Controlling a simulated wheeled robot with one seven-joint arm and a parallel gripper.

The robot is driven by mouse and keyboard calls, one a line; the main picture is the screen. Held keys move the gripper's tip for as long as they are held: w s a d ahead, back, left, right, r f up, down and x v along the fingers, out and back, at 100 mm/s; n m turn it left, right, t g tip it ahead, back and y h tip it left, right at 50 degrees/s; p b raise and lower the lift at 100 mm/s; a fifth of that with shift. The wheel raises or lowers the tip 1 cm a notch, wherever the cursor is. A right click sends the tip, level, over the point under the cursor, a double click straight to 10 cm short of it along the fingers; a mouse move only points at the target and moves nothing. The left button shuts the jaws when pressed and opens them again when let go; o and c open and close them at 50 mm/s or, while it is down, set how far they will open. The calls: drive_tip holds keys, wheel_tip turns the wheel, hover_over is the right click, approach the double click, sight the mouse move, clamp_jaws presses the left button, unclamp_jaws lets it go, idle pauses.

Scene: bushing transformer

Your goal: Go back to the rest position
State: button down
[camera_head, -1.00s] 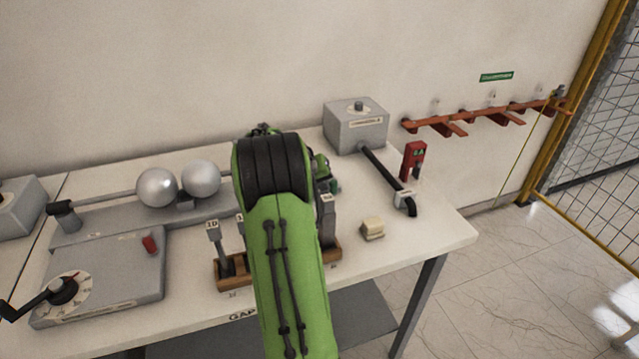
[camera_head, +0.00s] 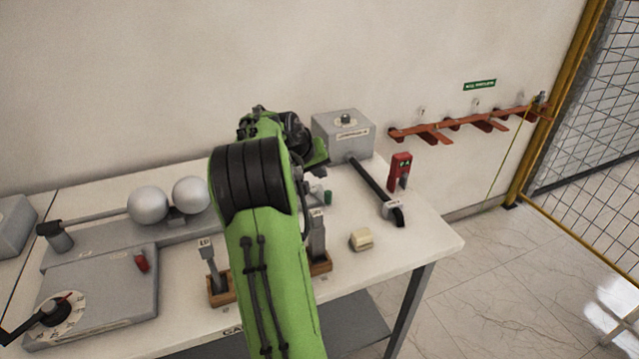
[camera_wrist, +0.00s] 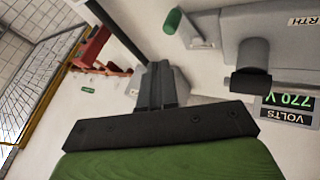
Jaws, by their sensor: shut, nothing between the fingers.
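My gripper (camera_wrist: 157,88) is shut and empty in the wrist view, its two dark fingers together in front of the green wrist body. In the head view my green arm reaches over the bench (camera_head: 425,250); its folded end is left of the grey box (camera_head: 343,138), and the fingertips cannot be made out. In the wrist view a grey part lettered "RTH" (camera_wrist: 300,20), a green-tipped piece (camera_wrist: 172,20) and a voltmeter display reading about 770 V (camera_wrist: 290,105) lie beyond the fingers, apart from them.
Two metal spheres (camera_head: 148,205), a dial panel (camera_head: 100,295), a wooden holder (camera_head: 222,290), a cream block (camera_head: 361,239), a black-handled rod (camera_head: 376,187) and a red meter (camera_head: 400,170) crowd the bench. An orange wall rack (camera_head: 470,122) and mesh fence (camera_head: 600,120) stand right. Floor at right is clear.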

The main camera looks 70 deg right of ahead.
drive_tip(key=shift+r, duration=0.8)
drive_tip(key=shift+w, duration=0.1)
drive_tip(key=w+a+r+n+t+y+p, duration=0.1)
drive_tip(key=w+a+r+n+t, duration=0.2)
drive_tip(key=a, duration=0.9)
drive_tip(key=w+a+r+n+t+y, duration=0.15)
drive_tip(key=w+a+r, duration=0.3)
drive_tip(key=a, duration=0.75)
drive_tip(key=s+a+f+n+t+y, duration=0.1)
drive_tip(key=s+a+n, duration=0.1)
drive_tip(key=a, duration=0.6)
drive_tip(key=s+a+f+n+y+p, duration=0.1)
drive_tip(key=s+a+n+y, duration=0.1)
drive_tip(key=s+a, duration=0.3)
drive_tip(key=s+a+f+n+t+y, duration=0.1)
drive_tip(key=s+a+n, duration=0.2)
drive_tip(key=a, duration=0.8)
drive_tip(key=shift+s+a+t+y, duration=0.35)
drive_tip(key=shift+s+a, duration=0.05)
drive_tip(key=shift+s, duration=0.2)
